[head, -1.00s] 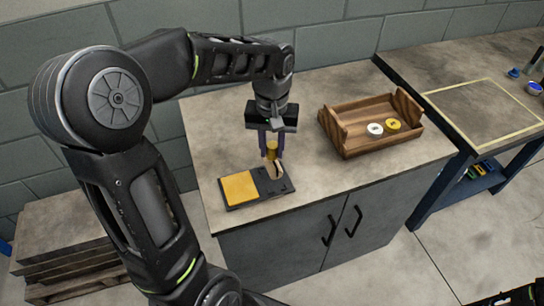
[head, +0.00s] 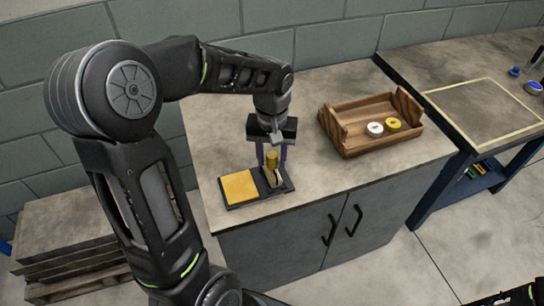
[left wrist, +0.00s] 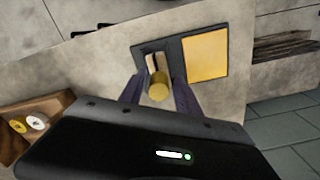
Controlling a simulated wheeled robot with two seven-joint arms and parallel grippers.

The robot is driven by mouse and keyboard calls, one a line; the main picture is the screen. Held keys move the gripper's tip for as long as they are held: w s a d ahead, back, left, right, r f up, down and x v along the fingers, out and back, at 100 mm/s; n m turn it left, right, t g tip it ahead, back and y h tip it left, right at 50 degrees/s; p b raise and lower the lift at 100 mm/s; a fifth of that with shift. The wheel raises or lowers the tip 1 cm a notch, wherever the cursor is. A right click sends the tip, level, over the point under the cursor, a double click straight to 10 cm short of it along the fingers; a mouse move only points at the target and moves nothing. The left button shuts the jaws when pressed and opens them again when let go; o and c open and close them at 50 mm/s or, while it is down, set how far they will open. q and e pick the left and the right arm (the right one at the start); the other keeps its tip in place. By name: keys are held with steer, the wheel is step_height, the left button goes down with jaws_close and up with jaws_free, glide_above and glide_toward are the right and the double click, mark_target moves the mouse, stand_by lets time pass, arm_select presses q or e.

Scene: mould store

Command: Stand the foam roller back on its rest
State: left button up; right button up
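The foam roller has a yellow handle (head: 271,160) pointing up and a beige lower part (head: 267,180). It stands about upright at the right part of the black rest (head: 286,186); exactly how it seats is hard to tell. In the left wrist view, the yellow handle end (left wrist: 158,91) lies in front of the black rest (left wrist: 174,50). My left gripper (head: 272,160) is open, with a purple finger on each side of the handle. The left wrist view also shows gaps between the gripper's fingers (left wrist: 158,92) and the handle. My right gripper is not visible.
A yellow pad (head: 240,188) lies on the left of the black rest. A wooden tray (head: 353,140) with a white ring (head: 375,129) and a yellow ring (head: 392,123) stands to the right. The grey-brown cabinet top (head: 310,100) is clear behind.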

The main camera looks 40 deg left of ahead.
arm_select(q)
steer(key=shift+o, duration=0.7)
steer(key=shift+r, duration=0.5)
step_height(320, 180, up, 12)
steer(key=shift+f, duration=0.25)
